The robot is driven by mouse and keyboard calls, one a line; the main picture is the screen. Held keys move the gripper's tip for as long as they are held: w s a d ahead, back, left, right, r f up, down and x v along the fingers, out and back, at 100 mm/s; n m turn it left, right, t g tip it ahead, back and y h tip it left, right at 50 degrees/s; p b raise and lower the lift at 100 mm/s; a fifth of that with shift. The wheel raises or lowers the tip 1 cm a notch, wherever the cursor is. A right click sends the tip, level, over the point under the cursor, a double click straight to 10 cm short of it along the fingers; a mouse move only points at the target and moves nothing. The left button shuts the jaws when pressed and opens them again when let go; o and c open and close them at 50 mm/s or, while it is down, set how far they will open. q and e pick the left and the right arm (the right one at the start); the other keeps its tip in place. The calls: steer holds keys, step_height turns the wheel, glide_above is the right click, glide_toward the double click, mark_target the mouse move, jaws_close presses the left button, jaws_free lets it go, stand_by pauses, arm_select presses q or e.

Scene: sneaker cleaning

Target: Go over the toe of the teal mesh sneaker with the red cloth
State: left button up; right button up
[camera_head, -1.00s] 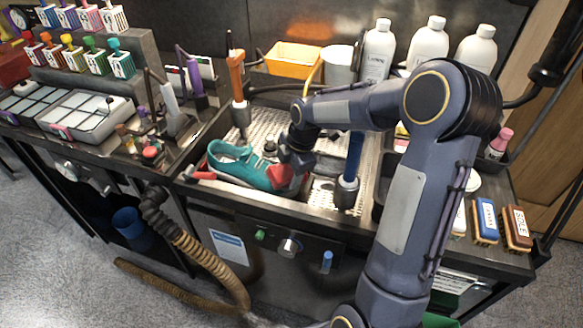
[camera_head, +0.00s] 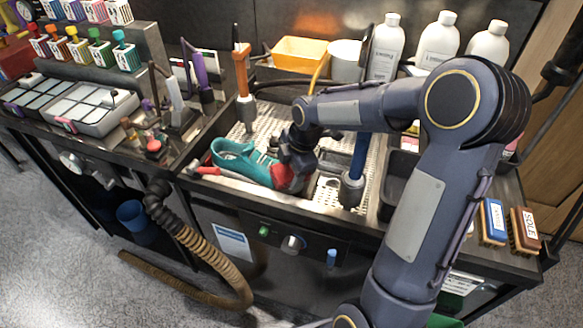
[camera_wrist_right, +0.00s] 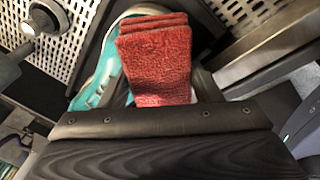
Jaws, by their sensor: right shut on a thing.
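The teal mesh sneaker (camera_head: 243,160) lies on its sole on the perforated metal tray (camera_head: 284,122), its toe to the right. My right gripper (camera_head: 290,172) is over the toe, shut on the folded red cloth (camera_head: 279,177). In the right wrist view the cloth (camera_wrist_right: 155,58) covers part of the sneaker, whose teal upper and pale sole edge (camera_wrist_right: 100,80) show beside it. The cloth seems to touch the toe, but the contact itself is hidden. My left gripper is not in view.
A blue-handled tool (camera_head: 356,170) stands just right of the gripper, and an orange-handled one (camera_head: 241,75) stands behind the sneaker. White bottles (camera_head: 386,48) and an orange bin (camera_head: 300,52) line the back. Labelled brushes (camera_head: 524,230) sit at the right edge.

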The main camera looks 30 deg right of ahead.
steer(key=r, duration=0.1)
steer(key=s+a+r+p, duration=0.1)
steer(key=s+r+p, duration=0.1)
steer(key=shift+s+a+r, duration=0.1)
steer(key=shift+s+a, duration=0.1)
steer(key=shift+a, duration=0.1)
steer(key=shift+d+r+p, duration=0.4)
steer(key=shift+r+p, duration=0.1)
steer(key=shift+r, duration=0.2)
steer(key=shift+d+r, duration=0.1)
steer(key=shift+r, duration=0.1)
steer(key=shift+s, duration=0.1)
steer(key=shift+d, duration=0.1)
steer(key=shift+p+v, duration=1.25)
steer(key=shift+v, duration=0.3)
steer(key=shift+f, duration=0.1)
